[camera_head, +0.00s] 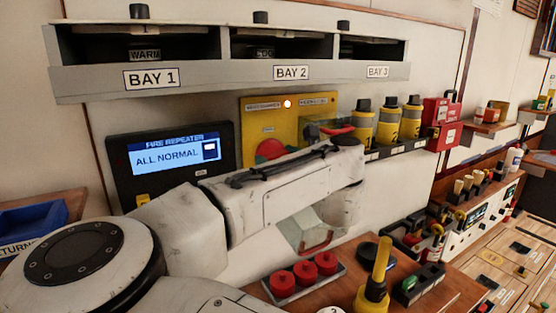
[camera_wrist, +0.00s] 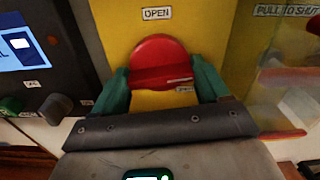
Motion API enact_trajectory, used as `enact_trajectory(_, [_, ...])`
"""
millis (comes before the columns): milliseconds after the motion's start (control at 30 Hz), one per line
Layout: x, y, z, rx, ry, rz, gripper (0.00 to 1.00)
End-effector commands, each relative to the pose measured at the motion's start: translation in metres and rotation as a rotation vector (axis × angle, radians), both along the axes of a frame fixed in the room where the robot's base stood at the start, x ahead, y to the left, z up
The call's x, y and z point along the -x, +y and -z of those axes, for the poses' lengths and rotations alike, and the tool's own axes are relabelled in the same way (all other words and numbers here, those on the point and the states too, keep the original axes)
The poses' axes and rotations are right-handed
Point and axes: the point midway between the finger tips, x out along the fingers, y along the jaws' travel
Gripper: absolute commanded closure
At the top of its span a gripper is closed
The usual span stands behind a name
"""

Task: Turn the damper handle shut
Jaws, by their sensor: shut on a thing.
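The damper handle is a round red piece (camera_head: 270,149) on the yellow panel (camera_head: 256,125), partly hidden by my arm in the head view. In the wrist view the red handle (camera_wrist: 158,55) fills the middle, below a label reading OPEN. A pale strip crosses its lower right, above a small label that is hard to read. My gripper (camera_wrist: 163,85) has a green finger on each side of the handle and is shut on it.
Right of the handle is a clear cover (camera_wrist: 285,100) with red parts, below a label reading PULL TO SHUT. A dark fire repeater (camera_head: 175,160) reading ALL NORMAL is to the left. Yellow canisters (camera_head: 388,125) stand on the right. A grey bay shelf (camera_head: 215,80) overhangs the panel.

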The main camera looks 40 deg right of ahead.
Motion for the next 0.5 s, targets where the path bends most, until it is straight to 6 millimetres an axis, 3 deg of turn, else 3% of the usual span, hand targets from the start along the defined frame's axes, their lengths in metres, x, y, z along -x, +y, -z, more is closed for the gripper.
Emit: enact_trajectory(500, [0.0008, 0.0004, 0.0045, -0.139, -0.030, 0.000, 0.56])
